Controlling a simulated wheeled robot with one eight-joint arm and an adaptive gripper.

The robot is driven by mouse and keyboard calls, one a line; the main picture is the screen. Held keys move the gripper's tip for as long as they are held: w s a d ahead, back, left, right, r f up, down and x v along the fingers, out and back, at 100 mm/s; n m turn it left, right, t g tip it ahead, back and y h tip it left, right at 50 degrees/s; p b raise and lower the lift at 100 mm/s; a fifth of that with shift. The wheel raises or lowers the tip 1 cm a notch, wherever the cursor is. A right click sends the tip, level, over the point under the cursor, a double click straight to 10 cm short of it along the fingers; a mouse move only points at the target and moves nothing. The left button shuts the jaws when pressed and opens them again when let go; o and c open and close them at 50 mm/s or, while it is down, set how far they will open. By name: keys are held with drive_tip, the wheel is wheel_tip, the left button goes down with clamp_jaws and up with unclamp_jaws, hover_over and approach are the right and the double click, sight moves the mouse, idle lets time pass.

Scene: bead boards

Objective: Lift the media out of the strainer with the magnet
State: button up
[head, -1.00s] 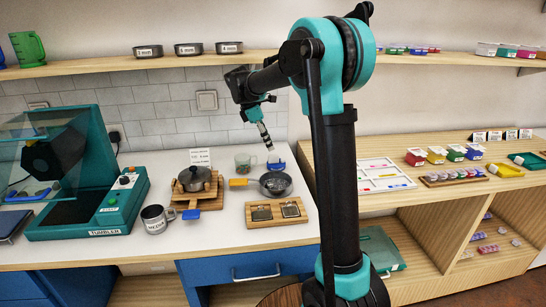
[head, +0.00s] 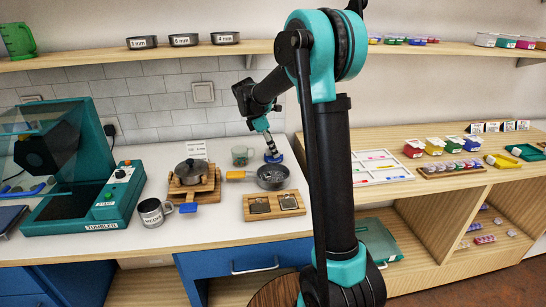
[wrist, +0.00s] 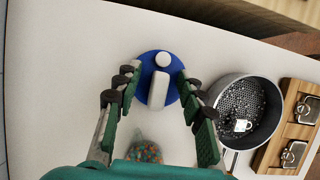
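The magnet (wrist: 158,80) is a round blue base with a pale upright handle, standing on the white counter. It also shows in the head view (head: 273,157), behind the strainer. My gripper (wrist: 157,100) is open, its fingers on either side of the magnet handle with gaps visible on both sides. In the head view my gripper (head: 270,147) is low over the magnet. The strainer (head: 272,177) is a dark round bowl with an orange handle; in the wrist view its mesh bowl (wrist: 228,128) holds shiny dark bits and a small white patch, to the magnet's right.
A glass of colourful beads (wrist: 145,150) stands near the magnet. A wooden board with two framed pieces (head: 276,205) lies in front of the strainer.

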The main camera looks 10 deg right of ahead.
clamp_jaws()
idle(0.3)
